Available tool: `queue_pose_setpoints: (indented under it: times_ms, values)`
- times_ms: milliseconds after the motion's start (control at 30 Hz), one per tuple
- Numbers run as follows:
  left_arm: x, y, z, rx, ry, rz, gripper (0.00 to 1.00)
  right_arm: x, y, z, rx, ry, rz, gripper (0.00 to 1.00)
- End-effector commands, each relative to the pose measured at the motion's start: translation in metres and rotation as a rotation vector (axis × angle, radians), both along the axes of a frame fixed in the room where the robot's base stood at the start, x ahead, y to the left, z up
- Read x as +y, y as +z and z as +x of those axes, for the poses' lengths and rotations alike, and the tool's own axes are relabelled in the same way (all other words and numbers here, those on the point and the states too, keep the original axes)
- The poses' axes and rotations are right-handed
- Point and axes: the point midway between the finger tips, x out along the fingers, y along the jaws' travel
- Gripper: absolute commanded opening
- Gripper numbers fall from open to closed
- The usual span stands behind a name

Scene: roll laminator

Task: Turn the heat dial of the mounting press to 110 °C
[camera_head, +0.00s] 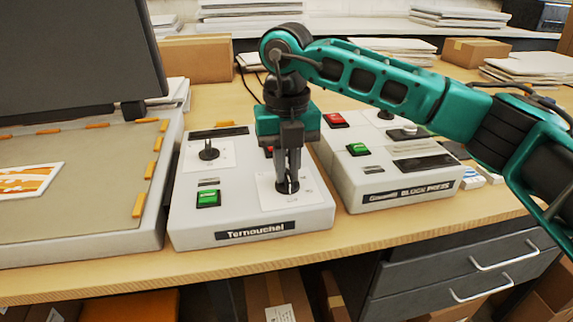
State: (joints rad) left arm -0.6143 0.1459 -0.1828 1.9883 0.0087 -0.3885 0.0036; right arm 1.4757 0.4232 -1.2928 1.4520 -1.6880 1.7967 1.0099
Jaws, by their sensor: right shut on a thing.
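A light grey control box (250,222) with a label that seems to read "Ternouchel" sits on the wooden bench, just right of the flat press. A black dial (288,187) stands on a white scale plate on its right half. My right gripper (288,178) points straight down from above and is shut on this dial. The scale marks are too small to read, and the gripper hides part of the dial. A second black dial (208,150) stands at the upper left of the box, apart from the gripper. My left gripper is out of view.
A green switch (208,198) sits left of the gripped dial; a red one is partly hidden behind my gripper. A second box marked "Block Press" (385,180) stands close on the right, under my forearm. The flat press (90,210) with its raised dark lid is at left.

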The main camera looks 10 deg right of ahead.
Motion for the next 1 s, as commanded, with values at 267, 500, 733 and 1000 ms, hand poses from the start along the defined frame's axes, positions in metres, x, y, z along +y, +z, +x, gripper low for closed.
queue_pose_setpoints:
  times_ms: [267, 500, 733, 1000]
  values:
    - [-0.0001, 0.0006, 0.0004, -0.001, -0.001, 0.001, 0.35, -0.0004, 0.0011, 0.0003, -0.001, -0.016, 0.001, 0.0]
    - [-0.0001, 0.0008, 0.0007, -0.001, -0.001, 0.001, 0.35, -0.0004, 0.0011, 0.0003, -0.001, -0.016, 0.001, 0.17]
    - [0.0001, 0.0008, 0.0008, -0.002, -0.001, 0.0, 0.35, -0.0003, 0.0006, 0.0002, -0.001, -0.014, 0.0, 0.39]
    - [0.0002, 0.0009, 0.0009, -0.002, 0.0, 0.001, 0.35, 0.0, 0.0018, 0.0001, -0.001, -0.013, 0.0, 0.39]
